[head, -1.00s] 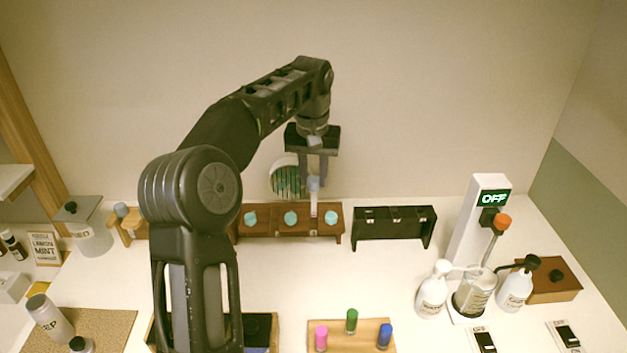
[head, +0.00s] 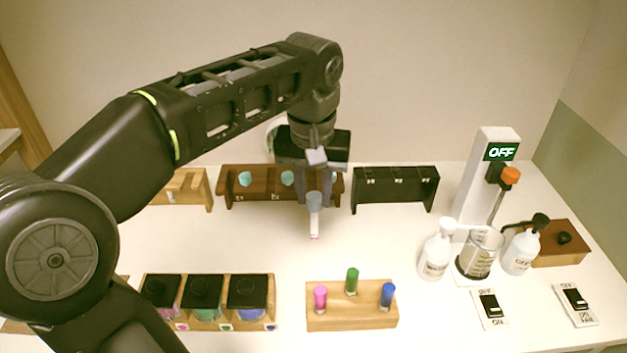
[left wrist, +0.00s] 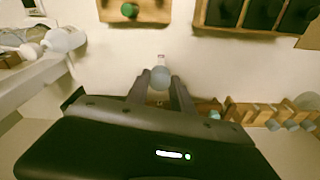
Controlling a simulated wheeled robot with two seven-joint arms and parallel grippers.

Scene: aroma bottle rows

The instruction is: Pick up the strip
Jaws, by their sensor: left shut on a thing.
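My left gripper (head: 315,195) is shut on a slim blue-capped dropper (head: 314,222), which hangs roughly upright with a pale body and a pinkish tip. It is in front of the right part of the dark brown rack (head: 262,199), over the white table. In the left wrist view, the gripper (left wrist: 160,85) has its two fingers on either side of the dropper's rounded blue-grey cap (left wrist: 160,77). I cannot make out a separate flat strip in either view. My right gripper is not in view.
A wooden block (head: 350,318) with pink, green and blue-capped vials stands in front. A crate (head: 210,326) of black-lidded jars is at its left. A black rack (head: 394,176), white bottles (head: 436,252) and a beaker (head: 478,256) stand at right. The centre table is clear.

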